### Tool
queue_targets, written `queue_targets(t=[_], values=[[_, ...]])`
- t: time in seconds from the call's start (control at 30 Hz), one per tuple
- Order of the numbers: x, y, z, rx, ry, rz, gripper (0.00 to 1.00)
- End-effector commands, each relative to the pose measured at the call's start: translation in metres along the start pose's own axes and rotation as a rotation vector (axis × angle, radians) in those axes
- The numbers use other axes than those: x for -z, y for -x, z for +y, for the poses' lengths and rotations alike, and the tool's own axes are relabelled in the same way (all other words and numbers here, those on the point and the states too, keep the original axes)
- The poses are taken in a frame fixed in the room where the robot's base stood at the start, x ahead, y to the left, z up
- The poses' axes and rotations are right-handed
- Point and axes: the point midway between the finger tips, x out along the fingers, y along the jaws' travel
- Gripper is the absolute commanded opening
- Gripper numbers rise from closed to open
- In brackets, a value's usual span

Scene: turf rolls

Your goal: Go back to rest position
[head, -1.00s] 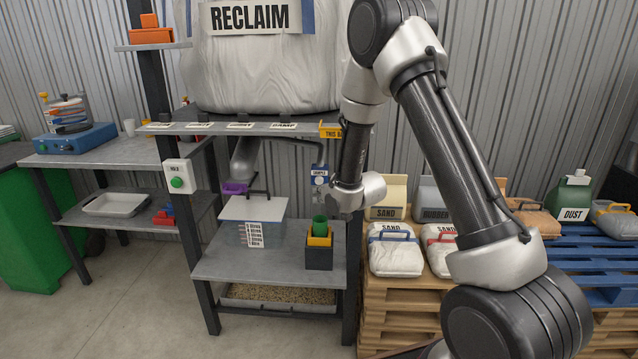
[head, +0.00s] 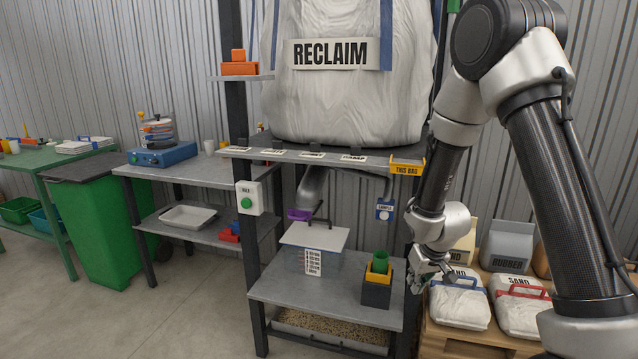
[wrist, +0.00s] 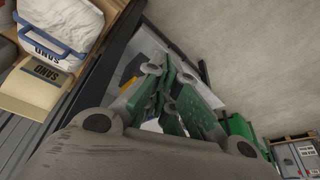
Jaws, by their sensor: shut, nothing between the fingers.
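My gripper (head: 432,274) hangs at the right of the steel rack in the head view, with its fingers pointing down beside the sand bags. Its fingers are small and partly dark there. In the wrist view my gripper (wrist: 165,95) shows its fingers close together, with nothing held between them. My arm is folded, with its elbow high at the upper right of the head view.
A steel rack (head: 330,283) holds a lidded clear box (head: 310,247) and a green cup (head: 380,262) in a black-and-yellow holder. A white RECLAIM bag (head: 345,100) sits above. Sand bags (head: 459,300) lie on a pallet close by my gripper. Open floor (head: 150,315) lies at left.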

Motion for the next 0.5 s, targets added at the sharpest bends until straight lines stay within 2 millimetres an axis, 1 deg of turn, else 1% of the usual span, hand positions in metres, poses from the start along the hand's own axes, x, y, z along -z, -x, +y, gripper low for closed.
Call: queue_targets(t=[0.03, 0.07, 0.1, 0.17, 0.2, 0.4, 0.47, 0.5], values=[[-0.012, 0.028, 0.006, -0.015, -0.002, -0.056, 0.00], [-0.022, 0.044, 0.010, -0.023, -0.003, -0.095, 0.00], [-0.034, 0.065, 0.013, -0.031, -0.005, -0.139, 0.00], [-0.051, 0.095, 0.018, -0.038, -0.014, -0.196, 0.00], [-0.061, 0.115, 0.021, -0.042, -0.018, -0.226, 0.00], [-0.110, 0.208, 0.028, -0.043, -0.049, -0.311, 0.00], [-0.123, 0.233, 0.028, -0.040, -0.059, -0.318, 0.00], [-0.132, 0.248, 0.028, -0.039, -0.068, -0.316, 0.00]])
